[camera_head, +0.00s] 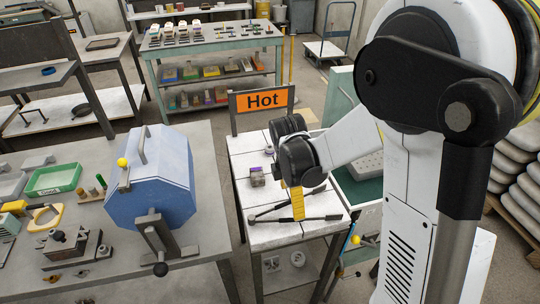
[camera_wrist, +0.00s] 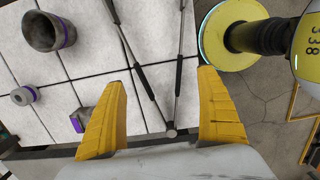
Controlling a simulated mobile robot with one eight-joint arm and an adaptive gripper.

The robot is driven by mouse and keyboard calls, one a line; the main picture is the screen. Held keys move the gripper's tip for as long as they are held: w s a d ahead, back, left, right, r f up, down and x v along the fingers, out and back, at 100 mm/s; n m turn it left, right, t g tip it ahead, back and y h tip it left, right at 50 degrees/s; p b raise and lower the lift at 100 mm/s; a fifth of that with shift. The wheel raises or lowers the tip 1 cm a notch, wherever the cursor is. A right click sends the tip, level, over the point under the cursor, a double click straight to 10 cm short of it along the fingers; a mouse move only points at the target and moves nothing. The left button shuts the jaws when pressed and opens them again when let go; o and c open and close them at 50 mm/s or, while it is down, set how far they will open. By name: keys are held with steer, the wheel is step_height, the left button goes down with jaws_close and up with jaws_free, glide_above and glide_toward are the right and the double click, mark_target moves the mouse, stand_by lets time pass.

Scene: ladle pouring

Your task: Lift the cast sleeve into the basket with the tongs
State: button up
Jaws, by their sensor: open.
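The tongs lie on the white tiled table (camera_head: 240,141), two long arms with dark grips (camera_head: 325,217) spread in a narrow V. In the wrist view, the tongs (camera_wrist: 170,131) have their joint near my palm, and their far ends are out of frame. My gripper (camera_wrist: 162,80) is open, one yellow finger on each side of the tongs, apparently without gripping them; it also shows in the head view (camera_head: 298,203). A dark hollow cylinder with a purple band (camera_wrist: 48,32), possibly the cast sleeve, stands on the tiles. A perforated pale basket (camera_head: 369,164) sits right of the table.
A small ring with a purple band (camera_wrist: 22,96) and a small purple-marked piece (camera_wrist: 80,120) are left of my fingers. An orange "Hot" sign (camera_head: 262,101) stands at the table's back edge. A blue drum (camera_head: 165,185) is on the grey bench at left.

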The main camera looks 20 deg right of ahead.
mark_target(292, 214)
steer(key=f+b, duration=0.3)
steer(key=f, duration=0.1)
steer(key=shift+d+f, duration=0.2)
steer(key=shift+c, duration=0.2)
steer(key=c, duration=0.6)
steer(key=shift+c, duration=0.2)
step_height(292, 214, up, 12)
steer(key=p, duration=0.9)
